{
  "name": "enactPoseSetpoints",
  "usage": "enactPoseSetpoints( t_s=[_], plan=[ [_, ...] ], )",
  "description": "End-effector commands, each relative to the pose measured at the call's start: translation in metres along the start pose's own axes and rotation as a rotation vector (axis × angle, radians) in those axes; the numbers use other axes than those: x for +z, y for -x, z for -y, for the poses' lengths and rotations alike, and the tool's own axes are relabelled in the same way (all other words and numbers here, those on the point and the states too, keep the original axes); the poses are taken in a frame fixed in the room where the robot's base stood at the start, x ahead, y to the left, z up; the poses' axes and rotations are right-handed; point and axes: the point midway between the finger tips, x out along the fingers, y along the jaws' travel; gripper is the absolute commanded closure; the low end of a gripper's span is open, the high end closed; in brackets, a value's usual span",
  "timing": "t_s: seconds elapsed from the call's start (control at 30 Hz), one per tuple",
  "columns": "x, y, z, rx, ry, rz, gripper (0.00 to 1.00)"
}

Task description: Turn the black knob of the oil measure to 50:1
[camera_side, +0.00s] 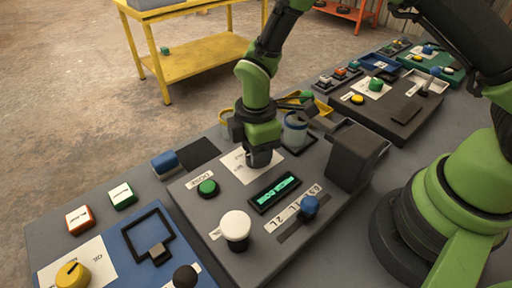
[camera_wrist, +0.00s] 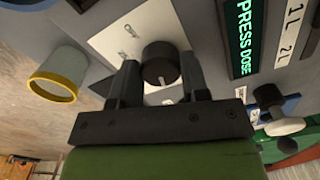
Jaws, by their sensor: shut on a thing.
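The black knob (camera_wrist: 160,62) sits on a white label plate (camera_wrist: 146,18) in the wrist view. A pale pointer mark on it faces the gripper side of the picture; the plate's small print is hard to read and partly covered. My gripper (camera_wrist: 158,80) has one finger on each side of the knob and is shut on it. In the side view my gripper (camera_side: 262,158) reaches down onto the same white plate (camera_side: 238,165) and hides the knob. The lit green display (camera_side: 274,192) stands beside it; in the wrist view the display (camera_wrist: 242,38) reads "PRESS DOSE".
On the same grey panel are a green button (camera_side: 208,187), a white knob (camera_side: 236,225) and a blue slider knob (camera_side: 310,205). A clear cup (camera_side: 294,132) stands close behind my gripper. A dark box (camera_side: 356,155) rises to the right.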

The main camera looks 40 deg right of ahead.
Motion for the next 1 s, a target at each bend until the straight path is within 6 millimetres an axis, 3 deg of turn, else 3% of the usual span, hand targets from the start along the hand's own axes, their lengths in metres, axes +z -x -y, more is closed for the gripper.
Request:
enactPoseSetpoints(
  t_s=[0.33,0.37,0.47,0.77,0.87,1.0],
  plan=[
    [0.000,0.001,0.000,0.000,0.004,0.000,0.82],
    [0.000,0.001,0.000,0.000,0.004,0.000,0.56],
    [0.000,0.001,0.000,0.000,0.004,0.000,0.33],
    [0.000,0.002,0.000,0.001,0.003,-0.001,0.33],
    [-0.001,0.011,-0.001,0.003,0.004,-0.002,0.33],
    [-0.001,0.037,-0.001,0.006,0.003,-0.004,0.33]
  ],
)
